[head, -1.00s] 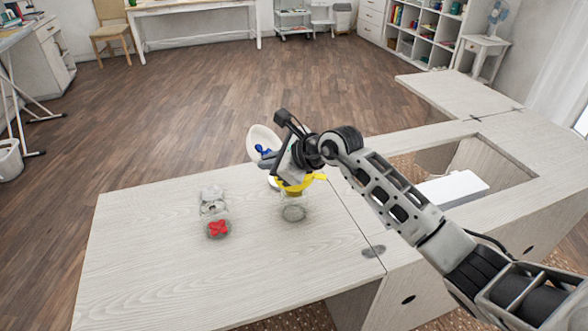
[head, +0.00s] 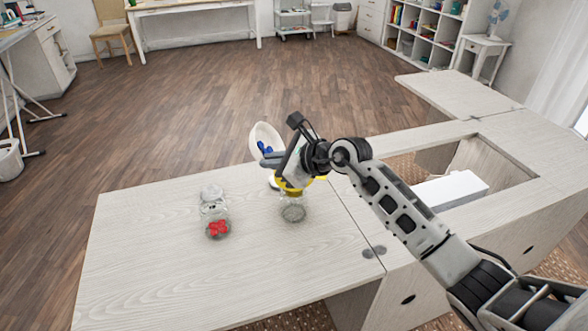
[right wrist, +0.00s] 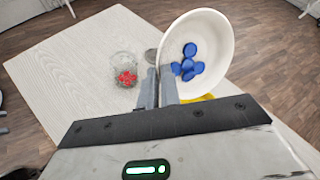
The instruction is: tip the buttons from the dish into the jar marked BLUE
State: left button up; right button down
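My right gripper (head: 273,161) is shut on the rim of a white dish (head: 257,132), which also shows in the right wrist view (right wrist: 225,55). Several blue buttons (right wrist: 190,62) lie inside the steeply tilted dish. The dish is above and behind a yellow funnel-like piece (head: 292,189), partly hidden by my gripper. Below that piece is a clear jar (head: 293,213) that looks empty. Another clear jar (head: 217,228), with red buttons in it, stands to the left. No label is readable on either jar. My left gripper is out of view.
A grey disc (head: 211,191) lies behind the red-button jar. A white box (head: 450,190) sits in the cabinet's opening at right. The left and front of the pale wooden top (head: 140,260) are clear.

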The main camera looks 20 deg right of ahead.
jog(key=shift+s+d+r+t+y, duration=0.15)
jog(key=shift+d+t+y, duration=0.15)
jog(key=shift+t+y, duration=0.25)
dwell(0.4)
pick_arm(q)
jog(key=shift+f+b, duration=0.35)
pick_arm(e)
jog(key=shift+m+y, duration=0.25)
jog(key=shift+m, duration=0.05)
pick_arm(q)
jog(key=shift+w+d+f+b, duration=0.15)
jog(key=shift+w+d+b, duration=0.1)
jog(key=shift+b, duration=0.6)
pick_arm(e)
jog(key=shift+s+d, duration=0.1)
jog(key=shift+d, duration=0.1)
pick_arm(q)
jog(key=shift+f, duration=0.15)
pick_arm(e)
jog(key=shift+t+y, duration=0.25)
jog(key=shift+y, duration=0.05)
jog(key=shift+d+b, duration=0.1)
jog(key=shift+b, duration=0.4)
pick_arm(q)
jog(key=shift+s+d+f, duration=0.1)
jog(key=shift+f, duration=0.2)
pick_arm(e)
jog(key=shift+s, duration=0.1)
